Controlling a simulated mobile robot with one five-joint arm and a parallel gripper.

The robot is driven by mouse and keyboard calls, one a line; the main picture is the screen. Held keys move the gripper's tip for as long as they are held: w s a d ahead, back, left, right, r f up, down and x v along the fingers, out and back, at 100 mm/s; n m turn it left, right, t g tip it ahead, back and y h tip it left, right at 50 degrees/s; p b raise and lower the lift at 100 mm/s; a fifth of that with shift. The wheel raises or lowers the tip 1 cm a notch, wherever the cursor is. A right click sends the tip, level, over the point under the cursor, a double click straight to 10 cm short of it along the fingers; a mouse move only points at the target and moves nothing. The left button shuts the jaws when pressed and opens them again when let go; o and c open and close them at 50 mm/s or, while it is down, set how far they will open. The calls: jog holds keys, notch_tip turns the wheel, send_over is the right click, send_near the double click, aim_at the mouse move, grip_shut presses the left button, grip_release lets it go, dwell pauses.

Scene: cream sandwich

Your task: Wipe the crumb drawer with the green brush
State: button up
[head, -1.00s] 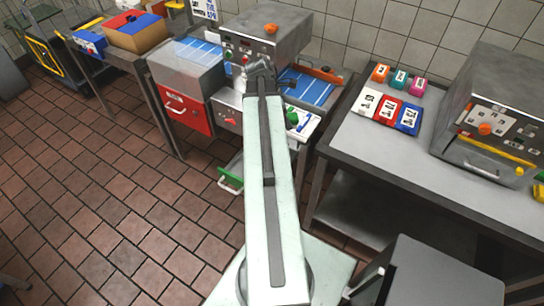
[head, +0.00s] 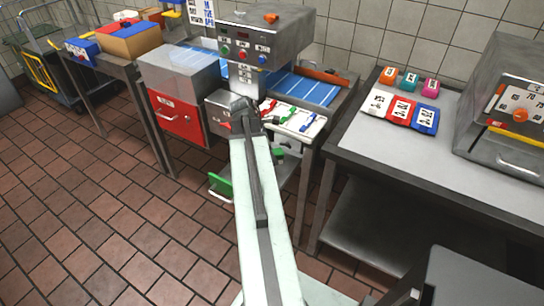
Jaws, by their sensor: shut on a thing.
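My gripper (head: 243,104) is at the far end of my arm, low in front of the grey machine (head: 264,40). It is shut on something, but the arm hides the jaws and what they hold. A white rack (head: 318,130) right of it carries red (head: 268,107), green (head: 288,115) and blue (head: 309,121) brush-like shapes. They are too small to tell whether the green one is the brush itself. A grey drawer-like front (head: 217,118) with a red mark is just left of the gripper. I cannot tell whether it is the crumb drawer.
A cabinet with a red drawer (head: 178,117) stands left of the machine. A green-fronted thing (head: 220,186) sits low beneath it. A grey table (head: 420,150) at right carries coloured packets (head: 400,108) and an oven-like box (head: 510,120). The tiled floor at left is clear.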

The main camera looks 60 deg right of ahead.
jog(key=shift+f+b, duration=2.35)
jog(key=shift+f, duration=0.3)
jog(key=shift+f+b, duration=1)
